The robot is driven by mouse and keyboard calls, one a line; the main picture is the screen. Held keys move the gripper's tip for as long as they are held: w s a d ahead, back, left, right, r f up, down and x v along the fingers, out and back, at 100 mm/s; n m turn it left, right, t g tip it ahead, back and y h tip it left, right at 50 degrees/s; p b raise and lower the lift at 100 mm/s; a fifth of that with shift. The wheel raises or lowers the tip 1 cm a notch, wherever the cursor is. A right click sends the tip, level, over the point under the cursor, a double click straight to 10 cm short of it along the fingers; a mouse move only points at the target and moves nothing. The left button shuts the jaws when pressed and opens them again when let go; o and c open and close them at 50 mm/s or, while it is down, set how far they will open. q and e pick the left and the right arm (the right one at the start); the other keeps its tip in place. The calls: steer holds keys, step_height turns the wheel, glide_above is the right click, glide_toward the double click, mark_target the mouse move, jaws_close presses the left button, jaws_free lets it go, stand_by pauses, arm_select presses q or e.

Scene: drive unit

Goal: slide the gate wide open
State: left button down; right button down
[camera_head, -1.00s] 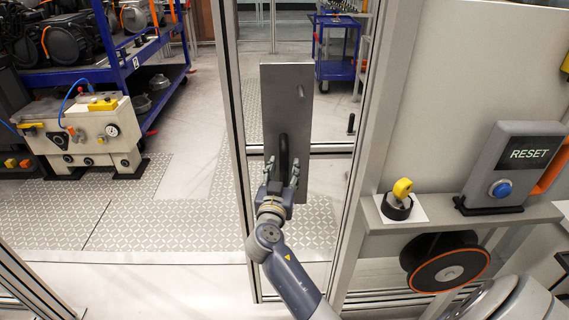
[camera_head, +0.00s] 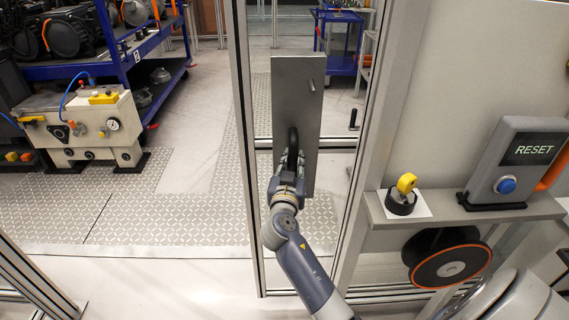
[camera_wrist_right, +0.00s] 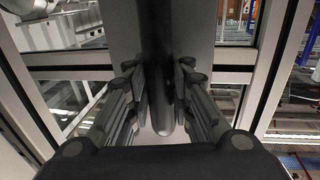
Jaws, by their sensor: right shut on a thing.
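The gate (camera_head: 243,100) is a metal-framed panel left of the fixed post, with a wide opening on its left. It carries a grey plate (camera_head: 298,88) with a dark upright handle (camera_head: 293,138). My right gripper (camera_head: 289,163) is shut on the handle, its fingers on either side of it. In the right wrist view, the handle (camera_wrist_right: 160,60) runs down between the fingers (camera_wrist_right: 158,75), and its rounded lower end shows. My left gripper is not in view.
Right of the gate, a ledge holds a yellow key switch (camera_head: 405,185) and a RESET box (camera_head: 517,165) with a blue button. Below hangs a black and orange disc (camera_head: 447,258). Beyond the opening stand a beige machine (camera_head: 85,130) and blue shelving (camera_head: 115,45); the floor between is clear.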

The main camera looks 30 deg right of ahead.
steer(key=s+d, duration=0.1)
steer(key=d, duration=0.2)
steer(key=s+d, duration=0.4)
steer(key=d, duration=0.1)
steer(key=shift+s+d+f, duration=0.2)
steer(key=shift+d, duration=0.15)
steer(key=shift+w+a, duration=0.1)
steer(key=shift+a, duration=0.1)
steer(key=c, duration=1.7)
jaws_free()
steer(key=shift+d+h, duration=0.15)
steer(key=shift+h, duration=0.15)
steer(key=shift+o, duration=1.4)
steer(key=shift+s+r, duration=0.1)
steer(key=shift+s, duration=0.15)
steer(key=shift+w, duration=0.1)
steer(key=v, duration=0.7)
steer(key=shift+s, duration=0.25)
steer(key=shift+r, duration=0.1)
